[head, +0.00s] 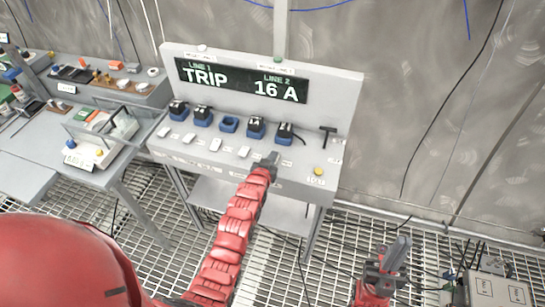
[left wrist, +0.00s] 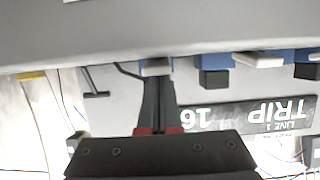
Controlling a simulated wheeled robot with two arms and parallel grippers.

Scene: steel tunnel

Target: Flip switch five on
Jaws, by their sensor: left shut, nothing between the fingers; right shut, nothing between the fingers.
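The sloping grey switch panel (head: 180,152) has a row of white rocker switches, with the fourth switch (head: 244,152) in plain view. My left gripper (head: 272,159) is shut and empty at the right end of this row, covering the fifth switch's place. In the left wrist view, upside down, the shut fingers (left wrist: 157,100) reach a pale block, apparently switch five (left wrist: 157,67). Contact and the switch's position cannot be told. The display (head: 240,81) reads LINE 1 TRIP and LINE 2 16 A. My right gripper (head: 398,250) is shut and empty, away from the panel.
Blue sockets (head: 229,124) line up behind the switches, most with black plugs. A black T-handle (head: 327,133) and a yellow button (head: 318,171) are to the right. A cluttered bench (head: 40,150) stands left. A grey box (head: 498,290) lies at lower right.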

